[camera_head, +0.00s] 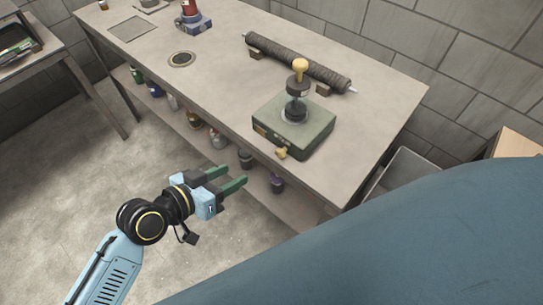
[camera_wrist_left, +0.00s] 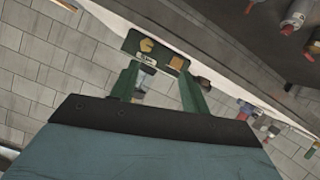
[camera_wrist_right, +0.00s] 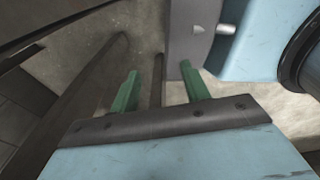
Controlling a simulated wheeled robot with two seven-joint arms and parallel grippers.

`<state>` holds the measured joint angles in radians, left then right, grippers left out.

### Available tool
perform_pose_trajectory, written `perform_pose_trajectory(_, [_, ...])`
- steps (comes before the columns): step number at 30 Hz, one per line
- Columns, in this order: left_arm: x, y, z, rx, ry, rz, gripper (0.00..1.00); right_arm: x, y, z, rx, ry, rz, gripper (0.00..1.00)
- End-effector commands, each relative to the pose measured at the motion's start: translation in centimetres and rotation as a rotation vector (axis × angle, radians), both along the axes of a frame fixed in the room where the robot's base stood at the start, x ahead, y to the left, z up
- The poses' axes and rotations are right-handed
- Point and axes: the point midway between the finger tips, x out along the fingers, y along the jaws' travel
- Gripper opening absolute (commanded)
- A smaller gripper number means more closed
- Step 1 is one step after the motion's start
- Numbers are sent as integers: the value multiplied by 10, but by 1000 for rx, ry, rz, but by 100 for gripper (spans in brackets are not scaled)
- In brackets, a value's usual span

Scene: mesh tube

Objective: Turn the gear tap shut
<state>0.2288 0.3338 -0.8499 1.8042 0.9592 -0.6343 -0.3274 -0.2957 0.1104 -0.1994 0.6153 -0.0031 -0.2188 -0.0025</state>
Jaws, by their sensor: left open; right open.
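A green box (camera_head: 293,128) stands near the front edge of the workbench, with a dark round stem and a yellow knob (camera_head: 299,66) on top. A small yellow tap (camera_head: 281,153) sticks out low on its front side. I take this to be the gear tap; in the left wrist view its yellow handle (camera_wrist_left: 146,46) shows on the green face. My left gripper (camera_head: 232,178) is open and empty, in front of the bench and apart from the tap. My right gripper (camera_wrist_right: 160,86) is open and empty in the right wrist view; it does not show in the head view.
A dark mesh tube (camera_head: 297,62) lies on blocks behind the box. A red and blue device (camera_head: 193,18) stands farther along the workbench (camera_head: 222,70). Several bottles and cans stand on the shelf below. A grey bin (camera_head: 402,172) is at the right. My large blue part covers the lower right.

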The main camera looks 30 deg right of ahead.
Motion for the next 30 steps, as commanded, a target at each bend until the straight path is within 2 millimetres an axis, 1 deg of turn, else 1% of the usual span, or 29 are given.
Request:
perform_pose_trajectory(1, [-6, -5, 9, -12, -10, -28, 46, -3, 0, -2, 0, 5, 0, 46])
perform_pose_trajectory(3, [-10, -10, 14, -23, -13, -50, 46, -6, 0, -2, -1, 9, 0, 46])
perform_pose_trajectory(5, [-11, -15, 15, -26, -14, -57, 46, -7, 0, -3, -1, 12, 0, 46])
perform_pose_trajectory(8, [-7, -27, 11, -28, -14, -56, 46, -7, 0, -4, -1, 12, 0, 46])
perform_pose_trajectory(17, [9, -83, -14, -27, -12, -54, 46, -4, -1, -13, -3, 8, 2, 46])
perform_pose_trajectory(21, [17, -105, -23, -27, -14, -53, 46, -2, -7, -17, -10, 5, 5, 46])
perform_pose_trajectory(27, [22, -123, -31, -26, -15, -52, 46, 1, -22, -21, -29, 2, 10, 46])
perform_pose_trajectory(30, [23, -127, -32, -26, -15, -52, 46, 1, -23, -21, -31, 1, 11, 46])
